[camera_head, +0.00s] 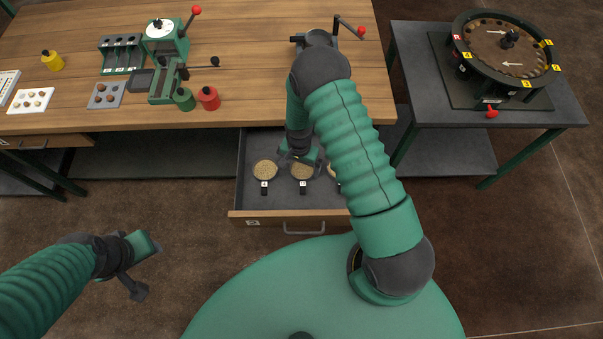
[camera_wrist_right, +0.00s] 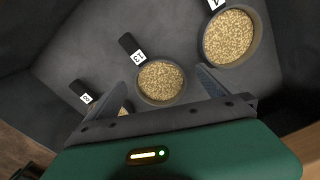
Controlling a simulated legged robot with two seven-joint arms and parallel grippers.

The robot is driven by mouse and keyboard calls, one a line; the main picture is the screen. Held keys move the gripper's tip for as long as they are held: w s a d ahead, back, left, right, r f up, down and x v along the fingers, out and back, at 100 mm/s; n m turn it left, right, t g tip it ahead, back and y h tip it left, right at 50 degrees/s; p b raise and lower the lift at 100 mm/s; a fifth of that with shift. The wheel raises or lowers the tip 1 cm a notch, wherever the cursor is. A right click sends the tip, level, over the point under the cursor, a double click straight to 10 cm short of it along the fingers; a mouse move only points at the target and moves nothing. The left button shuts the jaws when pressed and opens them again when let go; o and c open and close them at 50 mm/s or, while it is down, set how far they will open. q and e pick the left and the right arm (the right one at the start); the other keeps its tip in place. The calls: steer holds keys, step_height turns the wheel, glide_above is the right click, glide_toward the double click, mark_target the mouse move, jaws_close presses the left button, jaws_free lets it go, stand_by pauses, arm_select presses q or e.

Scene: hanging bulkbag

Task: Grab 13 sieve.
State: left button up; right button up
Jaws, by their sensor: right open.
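The sieve labelled 13 (camera_wrist_right: 161,82) is a small round dark pan filled with tan grains, with a short dark handle. It lies in the middle of the open drawer and also shows in the head view (camera_head: 302,172). My right gripper (camera_wrist_right: 168,92) is open and empty above the drawer, its two fingers pointing down on either side of the 13 sieve's near part. I cannot tell how high it is above the sieve. My left gripper (camera_head: 140,270) hangs over the floor at lower left, away from the drawer; its jaws are unclear.
Similar sieves lie on both sides: one labelled 4 (camera_wrist_right: 230,38) and another (camera_wrist_right: 86,98) partly hidden by my gripper. The drawer (camera_head: 250,214) has low walls. A wooden workbench (camera_head: 250,90) is above it; a side table (camera_head: 560,100) with a round carousel stands right.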

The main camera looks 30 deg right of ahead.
mark_target(300, 174)
step_height(300, 174, down, 3)
steer(key=shift+s+r, duration=0.1)
steer(key=shift+r, duration=0.1)
steer(key=shift+w+d+f, duration=0.2)
steer(key=shift+d+f, duration=0.1)
steer(key=shift+d, duration=0.1)
steer(key=shift+c, duration=0.3)
steer(key=shift+s, duration=0.1)
steer(key=c, duration=0.5)
steer(key=shift+a+r, duration=0.1)
steer(key=shift+a, duration=0.15)
steer(key=c, duration=0.7)
steer(key=shift+c, duration=1.4)
